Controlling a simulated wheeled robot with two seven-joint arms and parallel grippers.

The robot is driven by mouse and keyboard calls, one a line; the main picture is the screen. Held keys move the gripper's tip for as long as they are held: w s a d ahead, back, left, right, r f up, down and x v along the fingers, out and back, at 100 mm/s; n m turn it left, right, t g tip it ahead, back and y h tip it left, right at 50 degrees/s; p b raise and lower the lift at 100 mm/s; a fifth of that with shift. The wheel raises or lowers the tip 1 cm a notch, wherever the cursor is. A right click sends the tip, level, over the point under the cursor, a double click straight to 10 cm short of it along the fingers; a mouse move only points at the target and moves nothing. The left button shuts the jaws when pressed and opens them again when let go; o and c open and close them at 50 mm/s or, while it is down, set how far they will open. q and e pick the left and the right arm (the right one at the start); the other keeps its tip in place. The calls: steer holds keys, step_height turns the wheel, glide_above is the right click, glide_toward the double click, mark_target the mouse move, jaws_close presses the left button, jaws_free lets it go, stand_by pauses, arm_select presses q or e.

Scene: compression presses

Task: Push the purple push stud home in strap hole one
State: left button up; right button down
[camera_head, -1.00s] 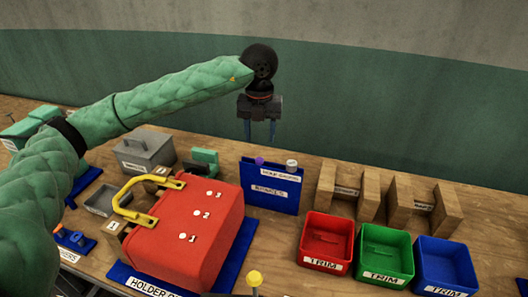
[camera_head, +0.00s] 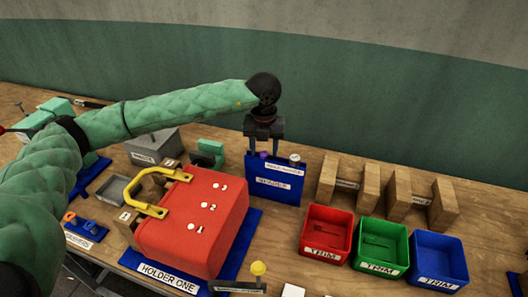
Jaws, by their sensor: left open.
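The purple push stud (camera_head: 263,155) stands in the top edge of a blue holder (camera_head: 273,186). My left gripper (camera_head: 264,152) points down over it, open, with a finger on either side of the stud; I cannot tell if they touch it. A grey-white stud (camera_head: 294,159) stands to its right in the same holder. The red case (camera_head: 195,240) has a yellow handle (camera_head: 146,197) and white marks numbered 1, 2 and 3 on its top face. The mark by number 1 (camera_head: 191,226) is nearest the front. My right gripper is out of view.
The case sits on a blue base (camera_head: 243,232) labelled HOLDER ONE. Red (camera_head: 325,232), green (camera_head: 380,247) and blue (camera_head: 438,259) TRIM bins stand at the right. Wooden blocks (camera_head: 341,182) stand behind them. A yellow-topped knob (camera_head: 258,268) stands at the front.

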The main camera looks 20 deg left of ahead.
arm_select(q)
steer(key=shift+f, duration=0.2)
steer(key=c, duration=1.1)
steer(key=shift+o, duration=0.2)
